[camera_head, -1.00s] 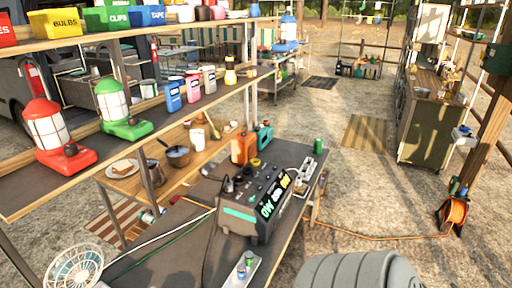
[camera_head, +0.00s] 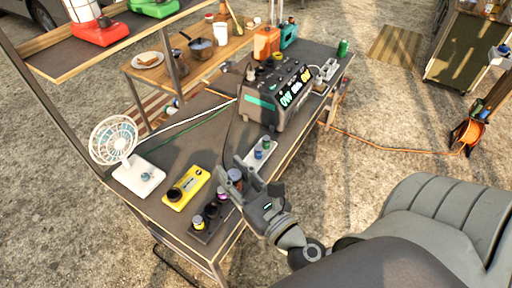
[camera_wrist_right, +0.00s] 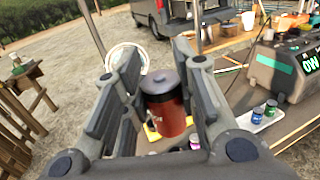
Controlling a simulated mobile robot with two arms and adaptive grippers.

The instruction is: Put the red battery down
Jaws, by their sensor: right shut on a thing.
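The red battery (camera_wrist_right: 166,112) is an upright red cylinder with a dark grey cap. In the wrist view it stands between the fingers of my right gripper (camera_wrist_right: 155,70), which is shut on it. In the head view my right gripper (camera_head: 242,182) is over the near part of the grey workbench (camera_head: 190,143), and the battery's top (camera_head: 235,175) shows between its fingers. The battery's underside is hidden, so I cannot tell whether it touches the bench. My left gripper is not in view.
A dark holder (camera_head: 213,228) with several small batteries is close beside the gripper. A yellow device (camera_head: 187,188) and a white fan (camera_head: 118,147) are to the left. A white tray (camera_head: 252,165) with batteries and the charging unit (camera_head: 275,98) are behind.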

